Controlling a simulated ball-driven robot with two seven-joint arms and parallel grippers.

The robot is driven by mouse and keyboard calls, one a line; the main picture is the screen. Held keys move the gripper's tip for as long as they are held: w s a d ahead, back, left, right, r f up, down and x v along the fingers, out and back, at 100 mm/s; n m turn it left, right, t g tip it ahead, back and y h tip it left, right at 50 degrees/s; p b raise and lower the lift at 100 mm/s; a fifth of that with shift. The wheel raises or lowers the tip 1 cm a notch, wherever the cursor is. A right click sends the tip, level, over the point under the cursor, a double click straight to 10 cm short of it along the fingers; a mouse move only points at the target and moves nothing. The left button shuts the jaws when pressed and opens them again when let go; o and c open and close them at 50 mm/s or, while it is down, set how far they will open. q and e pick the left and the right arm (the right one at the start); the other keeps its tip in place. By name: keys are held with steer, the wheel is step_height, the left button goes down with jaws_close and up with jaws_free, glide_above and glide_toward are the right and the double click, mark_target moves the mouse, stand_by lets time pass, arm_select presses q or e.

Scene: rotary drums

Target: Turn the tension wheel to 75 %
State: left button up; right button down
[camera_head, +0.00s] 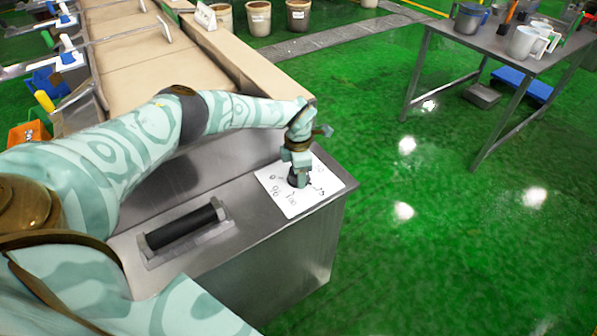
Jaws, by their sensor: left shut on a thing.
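The tension wheel (296,181) is a small dark knob on a white dial plate (301,205) with black markings, on top of a metal cabinet. My left gripper (298,168) points down onto the wheel from above and is shut on it. The gripper and wheel cover part of the dial, and I cannot tell which value the wheel points to. Numbers at the plate's near side look like 90 and 100. My right gripper is not in view.
A black roller (181,226) lies in a recess of the metal cabinet (285,265) left of the dial. A long tan bed (150,60) runs behind. A table (480,45) with mugs stands at the upper right. Green floor to the right is clear.

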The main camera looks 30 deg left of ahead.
arm_select(q)
steer(key=shift+w+r+m, duration=0.1)
steer(key=shift+r+m, duration=0.05)
steer(key=shift+m, duration=0.25)
steer(key=o, duration=1)
steer(key=shift+r+p, duration=1.85)
steer(key=shift+r, duration=6.25)
